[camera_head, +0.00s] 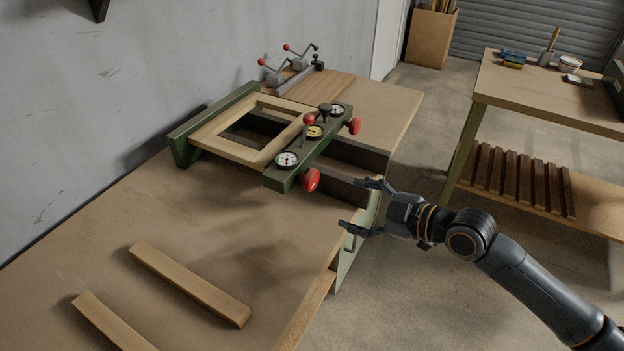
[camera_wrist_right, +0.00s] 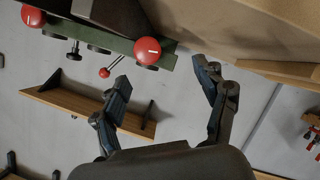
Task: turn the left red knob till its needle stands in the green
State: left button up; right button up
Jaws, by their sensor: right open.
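The left red knob (camera_head: 311,180) sticks out from the near end of the green press bar, beside a round dial (camera_head: 287,159) with a pale face. The dial's needle is too small to read against its coloured marks. The knob also shows in the right wrist view (camera_wrist_right: 148,51), ahead of the fingers. My right gripper (camera_head: 350,203) is open and empty, to the right of the knob and apart from it. In the wrist view its fingers (camera_wrist_right: 161,72) are spread wide. My left gripper is not in view.
A second red knob (camera_head: 355,126) sits farther along the bar. A red-balled lever (camera_head: 308,119) stands above the middle dial (camera_head: 315,131). A wooden frame (camera_head: 258,157) lies in the press. Two wooden strips (camera_head: 190,283) lie on the near bench. Another table (camera_head: 540,95) stands at right.

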aim_at(315, 181)
jog(key=x, duration=0.4)
jog(key=w+r+p+x, duration=0.1)
jog(key=x, duration=0.4)
jog(key=r+p+x, duration=0.1)
jog(key=x, duration=0.3)
jog(key=shift+w+d+r, duration=0.1)
jog(key=shift+w+d, duration=0.05)
jog(key=shift+w, duration=0.35)
jog(key=c, duration=1.2)
